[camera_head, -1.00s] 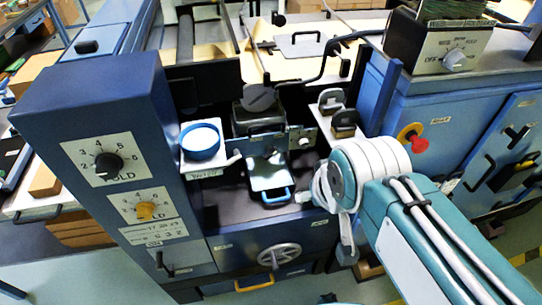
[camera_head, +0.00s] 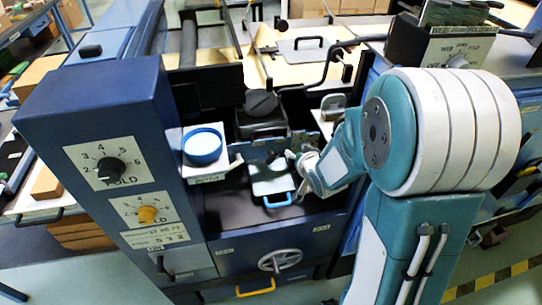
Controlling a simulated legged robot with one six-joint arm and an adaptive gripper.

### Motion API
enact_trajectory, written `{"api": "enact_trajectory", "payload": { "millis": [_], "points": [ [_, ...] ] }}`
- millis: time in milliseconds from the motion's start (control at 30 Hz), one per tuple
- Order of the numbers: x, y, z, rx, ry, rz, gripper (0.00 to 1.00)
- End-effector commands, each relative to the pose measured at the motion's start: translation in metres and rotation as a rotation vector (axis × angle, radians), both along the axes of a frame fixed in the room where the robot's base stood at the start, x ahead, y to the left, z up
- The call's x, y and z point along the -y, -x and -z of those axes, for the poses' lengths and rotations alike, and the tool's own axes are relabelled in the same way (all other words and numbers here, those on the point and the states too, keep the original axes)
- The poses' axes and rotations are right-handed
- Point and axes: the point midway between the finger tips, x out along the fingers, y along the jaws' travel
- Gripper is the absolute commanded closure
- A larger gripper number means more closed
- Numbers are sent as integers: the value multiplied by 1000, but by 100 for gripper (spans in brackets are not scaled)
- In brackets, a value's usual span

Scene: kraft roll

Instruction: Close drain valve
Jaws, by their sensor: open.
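My gripper (camera_head: 293,160) is small and partly turned away in the machine's central bay. It reads as open, with nothing seen between its fingers. It is by the right part of a blue-grey upright plate (camera_head: 258,150) under a dark pot with a round grey cap (camera_head: 262,103). No part is clearly marked as the drain valve; small fittings on that plate are partly hidden by my gripper and wrist. A light lever (camera_head: 232,165) sticks out left of the plate. A pale tray with a blue handle (camera_head: 270,180) lies just below my gripper; contact cannot be told.
A white shelf with a blue-rimmed round dish (camera_head: 203,145) stands left of the bay. A blue control column (camera_head: 105,130) with dials is farther left. A handwheel (camera_head: 280,259) is on the front below. My arm covers the right side.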

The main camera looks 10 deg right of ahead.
Motion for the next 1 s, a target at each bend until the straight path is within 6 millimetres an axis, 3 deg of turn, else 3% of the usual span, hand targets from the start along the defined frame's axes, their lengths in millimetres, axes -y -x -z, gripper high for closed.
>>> {"api": "enact_trajectory", "payload": {
  "millis": [100,333,633,1000],
  "points": [
    [-3,-9,33,47,-109,-14,44],
    [-13,-11,76,139,-329,-42,44],
    [-19,-17,88,176,-411,-54,44],
    [-37,-77,106,175,-408,-56,44]
  ]
}}
